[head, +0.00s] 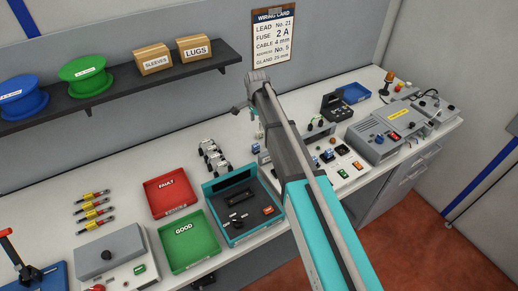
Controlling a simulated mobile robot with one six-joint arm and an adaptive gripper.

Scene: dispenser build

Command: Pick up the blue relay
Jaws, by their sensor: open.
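My gripper (240,109) is at the far end of the arm, above the back of the bench. It is small in view and partly hidden by the wrist; it is open, with nothing seen in it. It is apart from the blue block, up and to its left.
Small green (343,173) and orange (357,165) pieces lie close to the blue block. A red FAULT tray (166,185), a green GOOD tray (183,226) and a teal fixture (214,209) stand left of my arm. Grey boxes (372,151) stand right. A shelf (130,84) overhangs the back left.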

